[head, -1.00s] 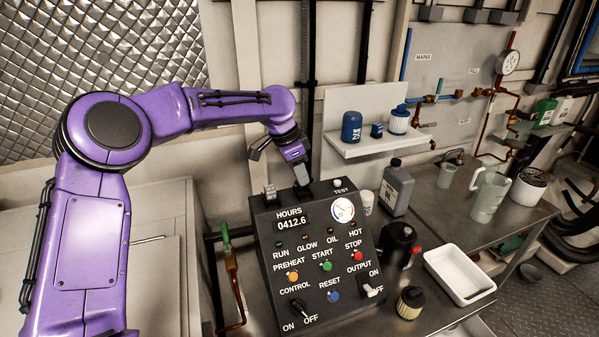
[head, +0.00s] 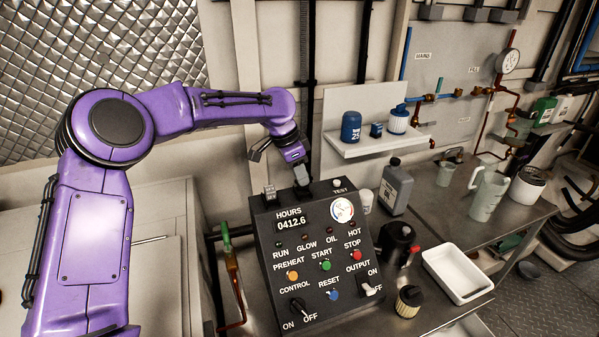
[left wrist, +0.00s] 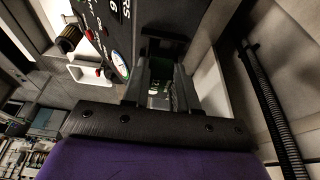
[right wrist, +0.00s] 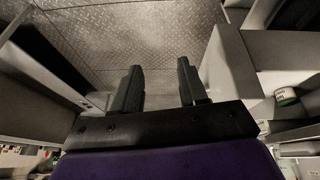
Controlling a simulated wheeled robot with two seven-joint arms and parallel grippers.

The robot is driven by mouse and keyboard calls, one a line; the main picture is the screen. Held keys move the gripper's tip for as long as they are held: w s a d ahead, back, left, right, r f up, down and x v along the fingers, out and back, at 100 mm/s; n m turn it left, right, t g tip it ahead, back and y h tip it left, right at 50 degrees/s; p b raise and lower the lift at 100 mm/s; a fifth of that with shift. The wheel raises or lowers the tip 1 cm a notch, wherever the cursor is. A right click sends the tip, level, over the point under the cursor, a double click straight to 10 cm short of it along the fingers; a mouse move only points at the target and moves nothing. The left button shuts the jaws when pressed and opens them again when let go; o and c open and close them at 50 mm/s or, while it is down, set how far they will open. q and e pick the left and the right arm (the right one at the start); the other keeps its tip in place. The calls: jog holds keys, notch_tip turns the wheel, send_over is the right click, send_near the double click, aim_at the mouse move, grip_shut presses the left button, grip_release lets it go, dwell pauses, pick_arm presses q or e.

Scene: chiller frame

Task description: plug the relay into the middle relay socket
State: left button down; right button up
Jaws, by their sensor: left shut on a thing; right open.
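My left gripper (head: 302,180) is at the top edge of the black control panel (head: 262,232), between a small grey block (head: 269,192) and the TEST button (head: 338,182). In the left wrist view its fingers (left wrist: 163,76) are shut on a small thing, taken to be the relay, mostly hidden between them. A dark block (left wrist: 165,45) shows just past the fingertips; I cannot tell whether it is part of the relay or a socket. The middle relay socket cannot be made out. My right gripper (right wrist: 160,68) is open and empty, away from the panel.
Right of the panel stand a grey bottle (head: 397,190), a black canister (head: 397,243), a brass-coloured filter (head: 409,302) and a white tray (head: 458,274). A wall shelf (head: 372,143) with blue items is behind. A copper pipe (head: 237,285) runs left of the panel.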

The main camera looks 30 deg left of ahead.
pick_arm(q)
jog(key=shift+p, duration=0.4)
dwell(0.4)
jog(key=shift+f+b, duration=0.4)
jog(key=shift+f, duration=0.85)
jog(key=c, duration=0.8)
grip_release()
jog(key=shift+s+r, duration=0.1)
jog(key=shift+r, duration=0.25)
jog(key=shift+b+v, duration=1.1)
jog(key=shift+v, duration=3.85)
